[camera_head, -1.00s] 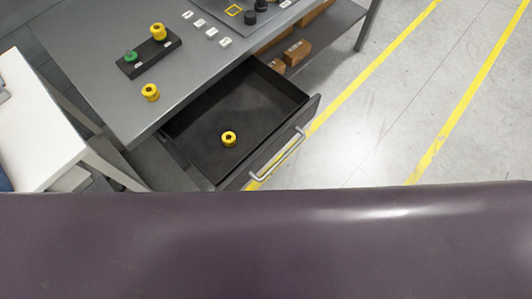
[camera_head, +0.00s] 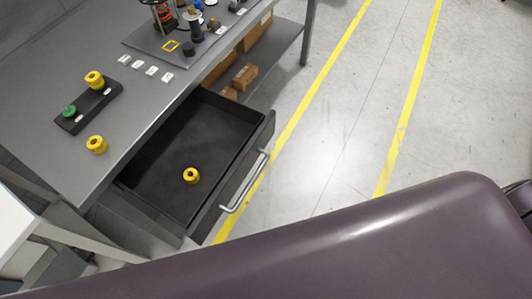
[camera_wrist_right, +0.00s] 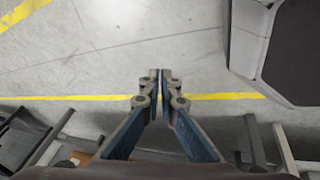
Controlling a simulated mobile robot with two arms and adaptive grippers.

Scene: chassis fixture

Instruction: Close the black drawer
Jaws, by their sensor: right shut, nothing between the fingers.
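The black drawer (camera_head: 160,168) stands pulled out from under the grey workbench in the head view. A yellow ring-shaped part (camera_head: 191,175) lies inside it. A silver bar handle (camera_head: 244,182) is on its front panel, facing right. My right gripper (camera_wrist_right: 159,73) shows in the right wrist view with its fingertips together and nothing between them, above the floor. It is apart from the drawer. My left gripper is not in view.
The grey workbench top (camera_head: 60,160) carries a black block (camera_head: 90,107) with yellow and green parts, and another yellow part (camera_head: 97,145). Brown boxes (camera_head: 245,77) sit on the lower shelf. Floor (camera_head: 330,130) to the right of the drawer is clear. My own purple body covers the lower foreground.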

